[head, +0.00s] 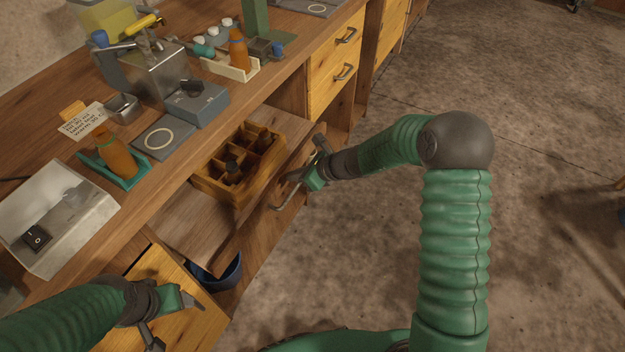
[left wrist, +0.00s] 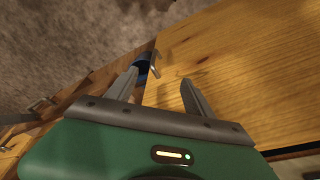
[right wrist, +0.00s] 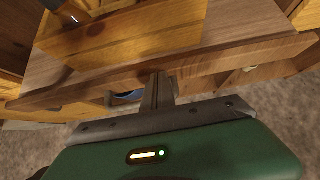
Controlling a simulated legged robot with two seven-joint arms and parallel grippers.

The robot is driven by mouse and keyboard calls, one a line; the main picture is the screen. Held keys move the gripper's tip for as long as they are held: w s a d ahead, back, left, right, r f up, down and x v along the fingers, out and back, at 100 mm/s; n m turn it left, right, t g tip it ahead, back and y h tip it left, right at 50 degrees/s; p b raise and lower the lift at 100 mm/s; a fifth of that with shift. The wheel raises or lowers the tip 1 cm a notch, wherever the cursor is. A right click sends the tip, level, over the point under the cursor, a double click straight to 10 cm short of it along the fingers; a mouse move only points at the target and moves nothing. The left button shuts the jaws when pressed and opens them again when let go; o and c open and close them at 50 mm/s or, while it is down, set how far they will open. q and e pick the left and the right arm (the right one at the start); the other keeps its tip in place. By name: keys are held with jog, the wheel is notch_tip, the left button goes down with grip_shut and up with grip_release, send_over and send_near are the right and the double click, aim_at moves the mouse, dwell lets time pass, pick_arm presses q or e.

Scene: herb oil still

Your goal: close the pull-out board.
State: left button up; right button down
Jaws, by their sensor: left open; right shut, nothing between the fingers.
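The pull-out board (head: 188,222) sticks out from under the worktop, with a wooden divided crate (head: 210,182) resting on it and small dark bottles inside.
A blue bowl (head: 222,272) sits below the board. Drawers with handles (head: 346,36) stand beyond.

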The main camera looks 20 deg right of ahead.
aim_at(272, 163)
jog(key=w+a+p, duration=0.1)
jog(key=w+a, duration=0.1)
jog(key=w, duration=0.1)
jog(key=w+a+p, duration=0.2)
jog(key=w+a, duration=0.1)
jog(key=shift+r, duration=0.1)
jog(key=shift+w+a, duration=0.15)
jog(key=shift+a, duration=0.1)
jog(key=shift+r, duration=0.1)
